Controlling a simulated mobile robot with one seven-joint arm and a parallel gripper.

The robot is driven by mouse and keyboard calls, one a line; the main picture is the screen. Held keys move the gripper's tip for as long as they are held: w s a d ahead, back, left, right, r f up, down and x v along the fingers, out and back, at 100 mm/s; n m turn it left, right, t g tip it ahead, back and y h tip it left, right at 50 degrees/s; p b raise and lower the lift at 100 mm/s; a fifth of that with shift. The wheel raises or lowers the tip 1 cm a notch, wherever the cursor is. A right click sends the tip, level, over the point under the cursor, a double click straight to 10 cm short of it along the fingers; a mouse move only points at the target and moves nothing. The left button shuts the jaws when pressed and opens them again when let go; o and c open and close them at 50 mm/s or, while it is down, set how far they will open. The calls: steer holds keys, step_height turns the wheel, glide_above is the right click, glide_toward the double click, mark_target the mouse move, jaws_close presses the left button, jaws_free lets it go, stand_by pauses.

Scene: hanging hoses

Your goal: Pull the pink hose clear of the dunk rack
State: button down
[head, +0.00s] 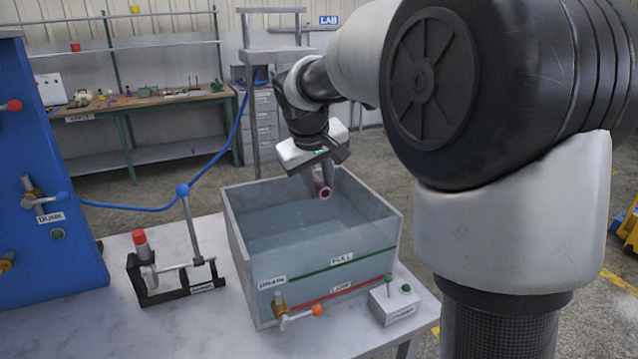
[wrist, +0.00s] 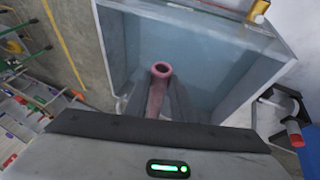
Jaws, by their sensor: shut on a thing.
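The pink hose (head: 324,192) shows as a short tube with an open ring end, above the glass-walled water tank (head: 229,225). My gripper (head: 315,176) is shut on it, over the tank's far part. In the wrist view the hose's open end (wrist: 162,69) points away from my gripper (wrist: 165,95), toward the tank; the rest of the hose is hidden by the fingers. A black stand (head: 178,295) with a red-capped part is on the table left of the tank, apart from the hose. I cannot tell which thing is the dunk rack.
A blue panel (head: 40,130) with valves and a "DUNK" label stands at the left. A blue hose (head: 150,208) runs from it to the back. A small button box (head: 394,302) and a brass drain valve (head: 281,305) are at the tank's front. The white table's (head: 190,330) front left is clear.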

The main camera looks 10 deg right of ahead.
steer(key=shift+r, duration=0.1)
steer(key=s+r, duration=0.1)
steer(key=s+r+p, duration=0.1)
steer(key=s, duration=0.1)
steer(key=shift+d+r, duration=0.3)
steer(key=shift+r, duration=0.1)
stand_by(0.4)
